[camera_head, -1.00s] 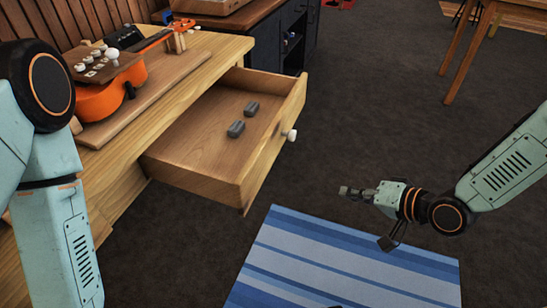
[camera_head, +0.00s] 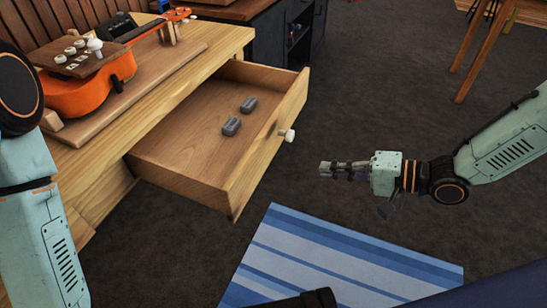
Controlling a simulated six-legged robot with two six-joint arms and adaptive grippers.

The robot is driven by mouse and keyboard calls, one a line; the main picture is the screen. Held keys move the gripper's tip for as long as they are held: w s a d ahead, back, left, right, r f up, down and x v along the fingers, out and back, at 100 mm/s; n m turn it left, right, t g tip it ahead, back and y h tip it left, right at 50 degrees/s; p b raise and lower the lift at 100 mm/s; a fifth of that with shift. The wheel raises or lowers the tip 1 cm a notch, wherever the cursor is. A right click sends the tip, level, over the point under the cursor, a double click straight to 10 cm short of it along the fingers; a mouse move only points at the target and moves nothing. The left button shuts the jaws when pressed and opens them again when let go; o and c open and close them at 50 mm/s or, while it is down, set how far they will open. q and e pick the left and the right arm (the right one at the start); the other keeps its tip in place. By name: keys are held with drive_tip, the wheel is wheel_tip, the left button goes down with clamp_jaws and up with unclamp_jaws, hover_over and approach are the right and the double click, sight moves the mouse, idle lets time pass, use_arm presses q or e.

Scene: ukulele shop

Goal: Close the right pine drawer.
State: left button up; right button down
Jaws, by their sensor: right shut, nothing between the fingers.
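The pine drawer (camera_head: 192,150) stands pulled well out of the wooden bench (camera_head: 200,62). Its front panel (camera_head: 268,140) faces right and carries a white round knob (camera_head: 288,135). Two small grey blocks lie inside the drawer, one nearer (camera_head: 231,126) and one farther (camera_head: 249,104). My right gripper (camera_head: 326,169) is shut and empty. It points left toward the drawer front, a little right of and below the knob in the picture, with a gap between them. My left arm (camera_head: 40,220) shows at the left edge, but its gripper is out of view.
An orange ukulele (camera_head: 85,92) lies on a wooden board on the bench, with a small panel of white knobs (camera_head: 80,52) over it. A blue striped mat (camera_head: 340,262) lies on the dark floor. A dark cabinet (camera_head: 275,45) stands behind. Wooden legs (camera_head: 488,50) stand at upper right.

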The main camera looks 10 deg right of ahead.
drive_tip(key=b, duration=0.7)
approach(262, 159)
wheel_tip(262, 159, down, 2)
drive_tip(key=w+a, duration=0.2)
drive_tip(key=a, duration=0.1)
drive_tip(key=shift+w+a+b, duration=0.3)
drive_tip(key=shift+w+a, duration=0.05)
drive_tip(key=shift+a, duration=0.2)
drive_tip(key=shift+w+a+b, duration=0.3)
drive_tip(key=shift+a, duration=0.25)
drive_tip(key=shift+r, duration=0.1)
drive_tip(key=shift+w+a, duration=0.1)
